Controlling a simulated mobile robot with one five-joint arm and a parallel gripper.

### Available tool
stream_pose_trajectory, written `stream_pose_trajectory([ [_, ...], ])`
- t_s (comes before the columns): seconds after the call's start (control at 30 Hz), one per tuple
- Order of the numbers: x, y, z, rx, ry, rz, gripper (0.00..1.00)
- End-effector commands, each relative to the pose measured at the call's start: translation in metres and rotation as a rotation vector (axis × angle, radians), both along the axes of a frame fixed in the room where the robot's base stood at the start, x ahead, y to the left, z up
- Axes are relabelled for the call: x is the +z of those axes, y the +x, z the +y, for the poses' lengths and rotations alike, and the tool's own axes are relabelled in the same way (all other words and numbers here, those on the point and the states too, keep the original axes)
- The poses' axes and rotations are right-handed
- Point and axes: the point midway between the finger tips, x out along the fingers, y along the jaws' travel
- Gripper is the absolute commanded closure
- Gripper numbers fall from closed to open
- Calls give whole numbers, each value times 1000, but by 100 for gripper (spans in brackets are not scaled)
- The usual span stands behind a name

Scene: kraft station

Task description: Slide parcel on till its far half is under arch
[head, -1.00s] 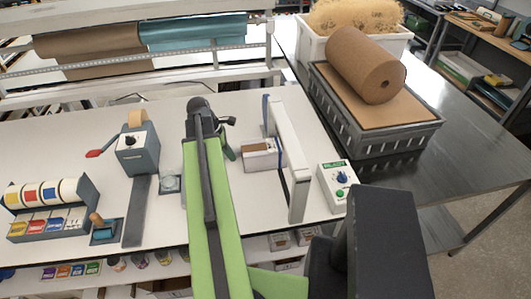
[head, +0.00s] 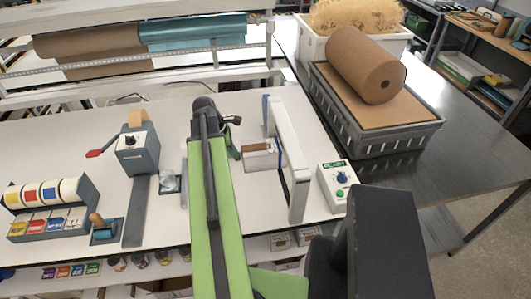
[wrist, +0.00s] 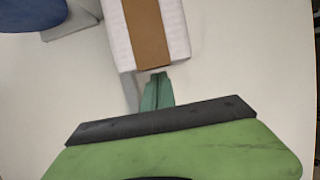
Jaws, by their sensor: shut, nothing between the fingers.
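The parcel (head: 259,160), a small white box with a brown band, lies on the white bench beside the arch. The arch (head: 291,150) is a tall white frame with dark edging; the parcel's right end is close to its opening, and I cannot tell how much is under it. My gripper (head: 234,147) is shut and empty at the parcel's left end, low near the bench. In the wrist view the green fingertips (wrist: 157,90) point at the near end of the parcel (wrist: 150,30), with little or no gap; contact is unclear. The parcel's far end is out of that view.
A grey crate (head: 375,140) bears a brown paper roll (head: 365,65). A tape dispenser (head: 137,155) and a label rack (head: 48,208) stand to the left. In the wrist view a grey strip runs left of the parcel.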

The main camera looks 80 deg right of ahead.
Motion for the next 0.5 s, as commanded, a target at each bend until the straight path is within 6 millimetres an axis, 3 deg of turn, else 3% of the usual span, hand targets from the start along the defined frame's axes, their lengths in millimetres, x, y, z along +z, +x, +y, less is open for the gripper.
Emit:
stream_pose_trajectory([
  [0.2,0,-11,-4,0,0,0,100],
  [0.5,0,-12,-4,0,0,0,100],
])
